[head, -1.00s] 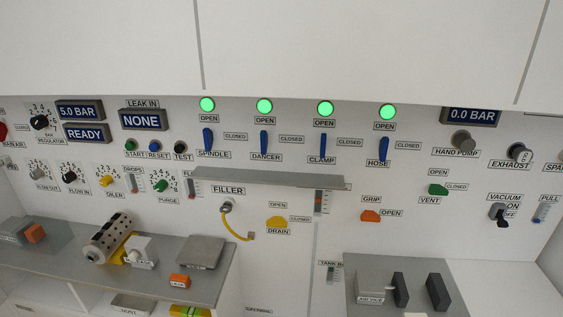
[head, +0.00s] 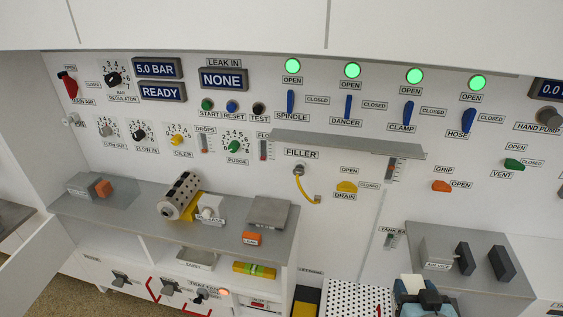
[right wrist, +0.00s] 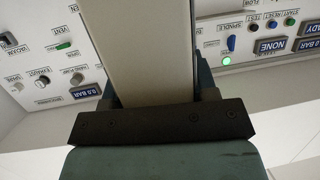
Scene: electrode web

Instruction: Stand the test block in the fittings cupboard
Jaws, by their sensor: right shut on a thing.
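My right gripper (head: 424,298) shows at the bottom edge of the head view, in front of the panel. In the right wrist view its dark, teal-sided jaws (right wrist: 158,120) are shut on a long pale beige-grey block (right wrist: 148,45), which I take to be the test block. A pale piece of it (head: 412,283) shows at the gripper in the head view; most of it is hidden or out of frame. No label reading fittings cupboard is legible. A white door (head: 38,262) stands open at the lower left. My left gripper is not in view.
A grey shelf (head: 130,212) carries a perforated cylinder (head: 180,195) and small fittings. A grey ledge (head: 500,285) with two dark blocks (head: 482,262) lies right of my gripper. A white perforated surface (head: 357,298) is just left of it. A grey rail (head: 330,142) juts from the panel.

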